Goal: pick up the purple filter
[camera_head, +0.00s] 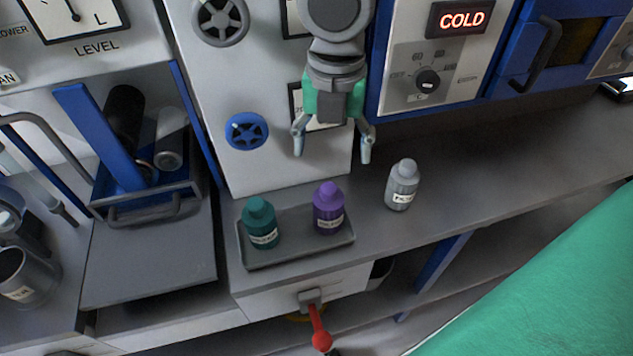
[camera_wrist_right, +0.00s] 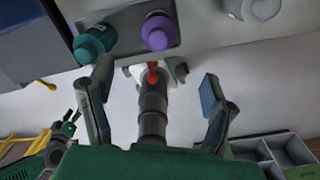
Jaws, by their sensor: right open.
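The purple filter (camera_head: 328,209) is a small capped bottle with a white label. It stands upright on a grey tray (camera_head: 297,254), to the right of a teal bottle (camera_head: 261,224). My right gripper (camera_head: 331,148) is open and empty, with its fingers pointing down; in the head view it appears above the purple filter and apart from it. In the right wrist view the purple filter (camera_wrist_right: 158,32) shows near the top, beyond the open fingers (camera_wrist_right: 157,100). My left gripper is not in view.
A grey bottle (camera_head: 402,185) stands on the counter right of the tray. A blue valve wheel (camera_head: 246,131) sits on the panel behind. A red-knobbed lever (camera_head: 320,338) juts out below the tray. The counter (camera_head: 470,165) is clear on the right.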

